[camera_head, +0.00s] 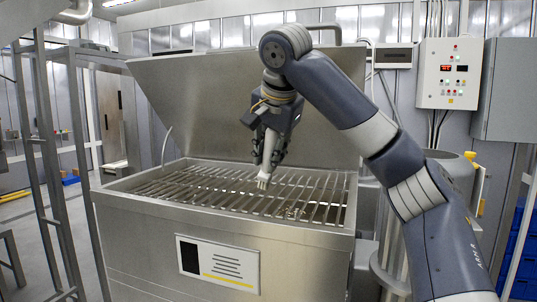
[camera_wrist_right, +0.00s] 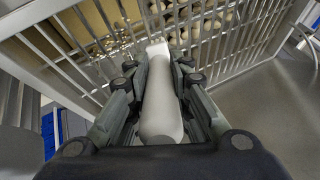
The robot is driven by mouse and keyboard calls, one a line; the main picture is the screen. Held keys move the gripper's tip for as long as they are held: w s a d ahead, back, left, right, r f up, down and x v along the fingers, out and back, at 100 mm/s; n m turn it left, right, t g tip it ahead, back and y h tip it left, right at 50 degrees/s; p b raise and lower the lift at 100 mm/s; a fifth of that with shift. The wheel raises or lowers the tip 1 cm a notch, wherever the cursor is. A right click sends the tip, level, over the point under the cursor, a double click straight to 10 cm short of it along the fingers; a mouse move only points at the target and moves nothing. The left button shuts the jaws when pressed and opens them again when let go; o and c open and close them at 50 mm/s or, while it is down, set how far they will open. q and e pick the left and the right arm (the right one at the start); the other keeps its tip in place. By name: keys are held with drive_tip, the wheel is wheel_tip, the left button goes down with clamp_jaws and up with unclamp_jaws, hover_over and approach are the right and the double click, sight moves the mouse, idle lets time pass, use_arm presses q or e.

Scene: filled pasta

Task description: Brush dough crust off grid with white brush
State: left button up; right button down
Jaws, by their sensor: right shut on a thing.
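The white brush (camera_head: 266,167) is held by my right gripper (camera_head: 270,152), bristle end down, over the middle of the metal grid (camera_head: 196,188). The bristle tip is at or just above the bars; I cannot tell whether it touches. In the right wrist view the brush handle (camera_wrist_right: 160,105) lies between the shut fingers of the gripper (camera_wrist_right: 158,85), with the grid bars (camera_wrist_right: 238,48) beyond. Small pale bits of dough crust (camera_head: 294,213) show at the grid's near side. Pale lumps (camera_wrist_right: 122,32) also show among the bars in the wrist view. My left gripper is not in view.
The grid sits in a steel machine (camera_head: 140,225) with raised rims and a labelled front. Its large lid (camera_head: 210,105) stands open behind. A control box (camera_head: 449,73) hangs at the back right. A metal frame (camera_head: 45,140) stands on the left.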

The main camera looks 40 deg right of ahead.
sight(270, 175)
drive_tip(key=f, duration=0.3)
drive_tip(key=s+f, duration=0.1)
drive_tip(key=shift+a+f, duration=0.25)
drive_tip(key=shift+a, duration=0.05)
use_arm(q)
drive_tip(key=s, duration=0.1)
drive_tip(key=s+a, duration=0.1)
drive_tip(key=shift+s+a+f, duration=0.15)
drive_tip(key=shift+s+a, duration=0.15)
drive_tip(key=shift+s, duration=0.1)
use_arm(e)
drive_tip(key=shift+f, duration=0.35)
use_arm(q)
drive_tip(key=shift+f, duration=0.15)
use_arm(e)
drive_tip(key=shift+f, duration=0.2)
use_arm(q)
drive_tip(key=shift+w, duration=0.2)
use_arm(e)
drive_tip(key=shift+s, duration=0.1)
